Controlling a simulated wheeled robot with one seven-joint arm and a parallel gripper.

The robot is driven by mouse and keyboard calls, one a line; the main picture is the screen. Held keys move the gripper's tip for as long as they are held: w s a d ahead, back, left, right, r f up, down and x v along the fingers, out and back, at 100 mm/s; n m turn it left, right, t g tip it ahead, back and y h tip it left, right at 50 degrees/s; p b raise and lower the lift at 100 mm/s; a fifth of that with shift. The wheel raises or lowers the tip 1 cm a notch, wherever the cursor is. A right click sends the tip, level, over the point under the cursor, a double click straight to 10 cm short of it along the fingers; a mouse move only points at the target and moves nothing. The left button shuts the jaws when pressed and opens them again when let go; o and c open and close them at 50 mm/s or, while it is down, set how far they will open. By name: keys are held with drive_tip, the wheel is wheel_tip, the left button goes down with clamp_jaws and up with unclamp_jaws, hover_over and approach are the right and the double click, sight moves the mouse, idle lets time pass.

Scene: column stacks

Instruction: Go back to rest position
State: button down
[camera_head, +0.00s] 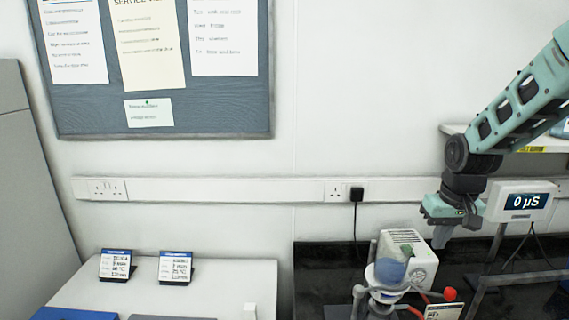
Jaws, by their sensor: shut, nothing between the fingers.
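My arm reaches in from the right edge and bends down at its wrist joint. My gripper (441,236) hangs at the end of it, pointing down, above the dark bench and beside a white device. It is shut and nothing shows in it. It looks apart from the things around it, though the depth between them is hard to judge.
A white table (213,283) with two small cards is at left.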

drive_tip(key=s+a+t, duration=0.1)
drive_tip(key=s+a, duration=0.1)
drive_tip(key=s, duration=1.5)
drive_tip(key=s+a+f+n+g+b, duration=0.1)
drive_tip(key=s+a+f+n+b, duration=0.3)
drive_tip(key=a, duration=0.5)
drive_tip(key=s+a+f+n+g+b, duration=0.1)
drive_tip(key=s+a+f+n+b, duration=0.3)
drive_tip(key=s+a+b, duration=0.2)
drive_tip(key=s+a, duration=0.2)
drive_tip(key=a, duration=0.1)
drive_tip(key=shift+s+g+y, duration=0.3)
drive_tip(key=shift+b, duration=0.3)
